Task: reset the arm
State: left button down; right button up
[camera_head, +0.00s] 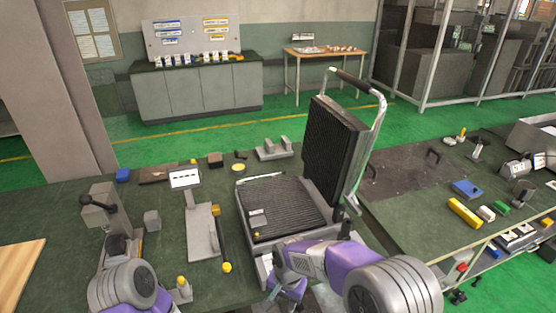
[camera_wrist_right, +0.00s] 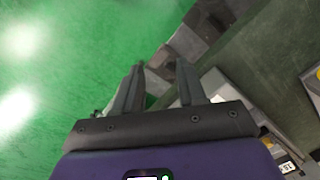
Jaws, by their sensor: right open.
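My right arm comes in from the bottom right in the head view, with its purple links in front of the heating press. My right gripper (camera_head: 287,290) is low by the table's front edge, partly cut off by the frame. In the right wrist view the gripper (camera_wrist_right: 158,75) is open, its two grey fingers apart with nothing held between them. The press has a black ribbed lower plate (camera_head: 280,205) and a raised black lid (camera_head: 330,150) with a bar handle. Part of my left arm (camera_head: 125,285) shows at the bottom left; its gripper is not seen.
A scale-like device with a white display (camera_head: 185,179) and a grey stand with a black knob (camera_head: 98,205) are left of the press. A yellow block (camera_head: 464,213) and several small parts lie on the right table. The right wrist view shows green floor (camera_wrist_right: 60,80).

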jog(key=s+d+f+n+y, duration=0.1)
jog(key=s+d+f, duration=0.2)
jog(key=f, duration=0.5)
jog(key=s+d+f+y, duration=0.1)
jog(key=s+d+f, duration=0.25)
jog(key=f, duration=0.35)
jog(key=s+d+f+n+y, duration=0.1)
jog(key=s+f, duration=0.4)
jog(key=s, duration=0.4)
jog(key=shift+s+d+f+t, duration=0.2)
jog(key=shift+s+f+t, duration=0.2)
